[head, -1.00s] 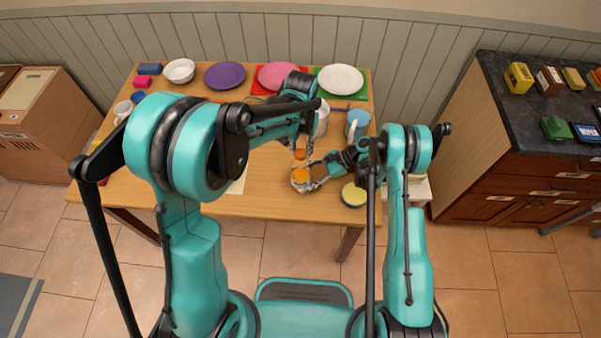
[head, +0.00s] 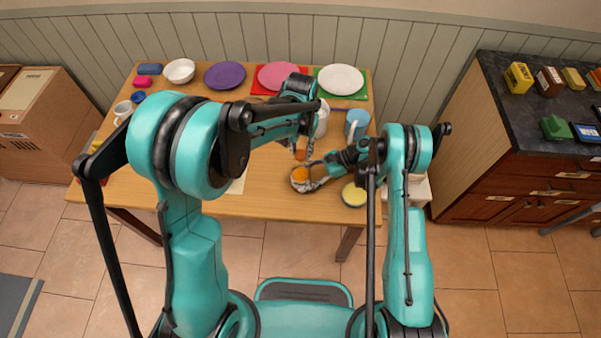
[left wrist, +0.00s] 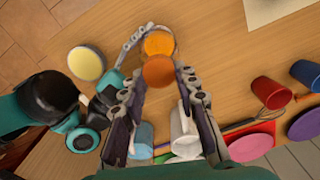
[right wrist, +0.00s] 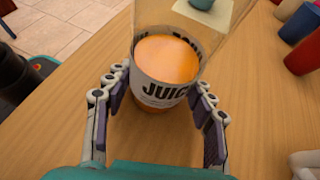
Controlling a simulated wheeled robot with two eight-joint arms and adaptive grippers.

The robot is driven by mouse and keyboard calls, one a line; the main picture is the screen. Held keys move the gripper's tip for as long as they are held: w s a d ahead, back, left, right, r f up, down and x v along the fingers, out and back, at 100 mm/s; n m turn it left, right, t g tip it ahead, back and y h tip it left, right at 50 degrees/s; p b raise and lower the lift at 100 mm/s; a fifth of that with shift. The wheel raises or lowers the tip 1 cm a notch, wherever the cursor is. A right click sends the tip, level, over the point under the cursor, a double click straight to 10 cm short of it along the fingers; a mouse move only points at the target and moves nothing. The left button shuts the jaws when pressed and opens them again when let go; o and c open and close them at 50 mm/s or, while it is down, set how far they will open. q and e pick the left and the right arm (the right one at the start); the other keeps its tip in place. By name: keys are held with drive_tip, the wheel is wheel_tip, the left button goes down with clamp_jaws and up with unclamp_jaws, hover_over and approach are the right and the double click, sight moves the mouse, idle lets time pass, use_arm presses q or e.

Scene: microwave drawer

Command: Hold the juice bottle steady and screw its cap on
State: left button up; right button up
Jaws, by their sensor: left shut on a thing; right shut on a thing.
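The juice bottle (right wrist: 162,85) is clear, with orange juice and a white JUICE label. It stands upright on the table, and its orange juice shows from above in the head view (head: 300,174). My right gripper (head: 307,179) is shut around the bottle's sides, one finger on each side in the right wrist view. My left gripper (head: 301,148) is shut on the orange cap (left wrist: 158,72), above the table on the bottle's far side in the head view. In the left wrist view the cap lies just below the bottle's opening; whether they touch cannot be told.
A yellow-topped round container (head: 354,194) stands right of the bottle near the front edge. A blue mug (head: 357,122) and a white container (head: 322,119) stand behind. Plates and a bowl (head: 179,70) line the back. The front-middle of the wooden table (head: 262,204) is clear.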

drive_tip(key=o, duration=0.3)
drive_tip(key=c, duration=1)
use_arm(q)
drive_tip(key=o, duration=0.8)
use_arm(e)
drive_tip(key=shift+c, duration=0.8)
